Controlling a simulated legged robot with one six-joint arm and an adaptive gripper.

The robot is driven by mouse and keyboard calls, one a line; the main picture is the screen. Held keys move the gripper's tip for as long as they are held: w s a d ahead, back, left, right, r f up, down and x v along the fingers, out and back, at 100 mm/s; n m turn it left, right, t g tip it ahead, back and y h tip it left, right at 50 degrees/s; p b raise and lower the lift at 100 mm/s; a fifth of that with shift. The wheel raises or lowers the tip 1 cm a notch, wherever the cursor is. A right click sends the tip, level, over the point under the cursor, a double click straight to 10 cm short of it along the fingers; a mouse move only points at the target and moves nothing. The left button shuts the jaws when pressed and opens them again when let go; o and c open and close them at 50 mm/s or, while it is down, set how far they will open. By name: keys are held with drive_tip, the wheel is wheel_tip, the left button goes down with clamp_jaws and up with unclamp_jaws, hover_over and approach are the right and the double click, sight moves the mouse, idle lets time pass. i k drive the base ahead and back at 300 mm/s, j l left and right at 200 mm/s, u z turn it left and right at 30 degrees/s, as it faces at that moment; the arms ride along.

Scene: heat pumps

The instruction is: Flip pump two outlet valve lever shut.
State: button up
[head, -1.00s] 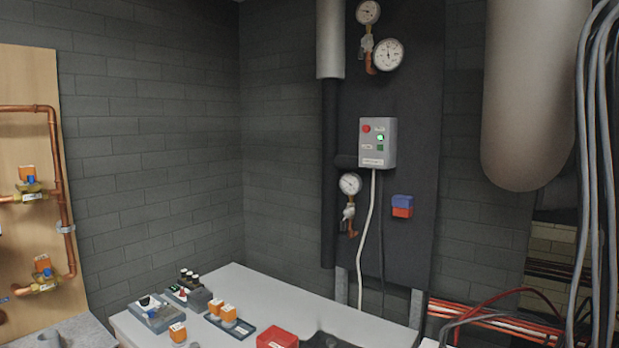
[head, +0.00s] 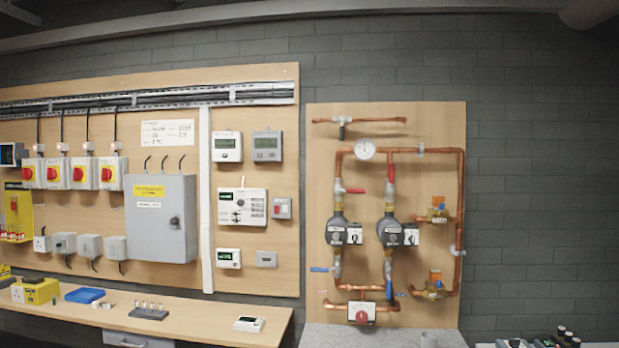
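Two grey pumps are mounted on a wooden board (head: 320,120) in the head view: a left pump (head: 337,230) and a right pump (head: 391,231). Their labels are too small to read. Above the right pump, a red valve lever (head: 390,172) stands upright, in line with its copper pipe. Above the left pump, a red lever (head: 354,190) lies sideways, across its pipe. Below the left pump, a blue lever (head: 319,269) points left, across the pipe. Below the right pump, a small blue lever (head: 389,289) appears upright. My gripper is not in view.
A round gauge (head: 365,150) sits above the pumps. Brass valves with orange heads (head: 437,202) are on the right pipe. A grey ledge (head: 400,337) lies below the board. A wooden bench (head: 180,326) with instruments stands at left.

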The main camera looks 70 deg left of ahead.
sight(389, 191)
drive_tip(key=u, duration=2)
drive_tip(key=i+u, duration=0.1)
drive_tip(key=i, duration=0.45)
drive_tip(key=i+l+u, duration=0.1)
drive_tip(key=i, duration=0.4)
drive_tip(key=i+l+u, duration=0.1)
drive_tip(key=i, duration=0.45)
drive_tip(key=i+l+u, duration=0.1)
drive_tip(key=i, duration=0.45)
drive_tip(key=i+l+u, duration=0.1)
drive_tip(key=i+l, duration=0.15)
drive_tip(key=i, duration=0.25)
